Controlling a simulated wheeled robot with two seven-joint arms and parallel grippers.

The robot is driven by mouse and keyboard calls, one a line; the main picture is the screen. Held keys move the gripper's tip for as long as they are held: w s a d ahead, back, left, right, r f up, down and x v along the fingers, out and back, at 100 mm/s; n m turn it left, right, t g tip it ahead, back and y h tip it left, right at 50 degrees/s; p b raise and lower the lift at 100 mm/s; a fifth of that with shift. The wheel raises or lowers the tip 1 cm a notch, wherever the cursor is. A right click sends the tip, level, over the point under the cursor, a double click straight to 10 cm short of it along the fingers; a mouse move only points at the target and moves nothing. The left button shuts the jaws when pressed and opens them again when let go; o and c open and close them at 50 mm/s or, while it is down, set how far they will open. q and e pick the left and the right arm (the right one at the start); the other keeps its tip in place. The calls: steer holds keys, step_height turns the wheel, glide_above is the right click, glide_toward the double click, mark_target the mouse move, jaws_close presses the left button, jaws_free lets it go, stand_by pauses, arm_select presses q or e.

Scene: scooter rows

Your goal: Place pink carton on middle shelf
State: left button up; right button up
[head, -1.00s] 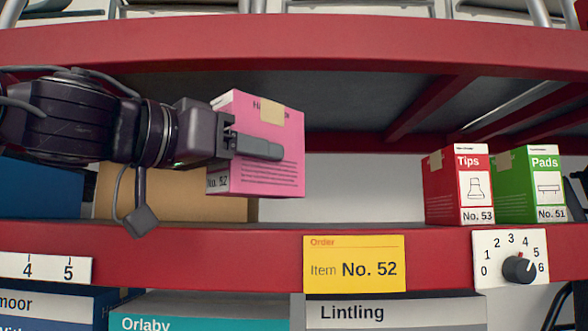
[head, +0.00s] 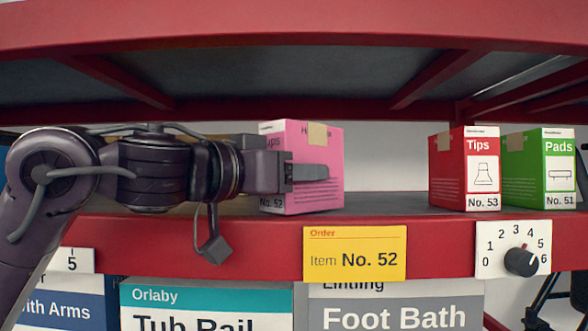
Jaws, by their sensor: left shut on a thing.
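The pink carton (head: 318,150) bears the label No. 52 and stands about upright at the middle shelf (head: 400,222), left of the centre. My left gripper (head: 308,173) comes in from the left and is shut on the pink carton, with one finger across its front face. The carton's lower edge is at or very close to the shelf's surface; I cannot tell if it touches. My right gripper is not in view.
A red Tips carton (head: 465,168) and a green Pads carton (head: 538,168) stand to the right. Bare shelf lies between them and the pink carton. A yellow order card (head: 355,253) and a dial (head: 520,262) are on the front edge. A red upper shelf (head: 300,22) is overhead.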

arm_select(q)
steer(key=shift+s+f, duration=0.1)
steer(key=shift+f, duration=0.1)
steer(key=o, duration=1.1)
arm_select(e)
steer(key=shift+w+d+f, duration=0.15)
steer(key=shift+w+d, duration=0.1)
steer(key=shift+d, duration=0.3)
arm_select(q)
steer(key=shift+r, duration=0.2)
steer(key=shift+s+a+f+b, duration=0.1)
steer(key=shift+a+b, duration=0.1)
steer(key=shift+b, duration=0.1)
steer(key=b+v, duration=0.5)
steer(key=v, duration=0.6)
steer(key=shift+s, duration=0.2)
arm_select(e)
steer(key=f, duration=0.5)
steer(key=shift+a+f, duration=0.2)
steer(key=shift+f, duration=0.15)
arm_select(q)
steer(key=shift+a, duration=0.1)
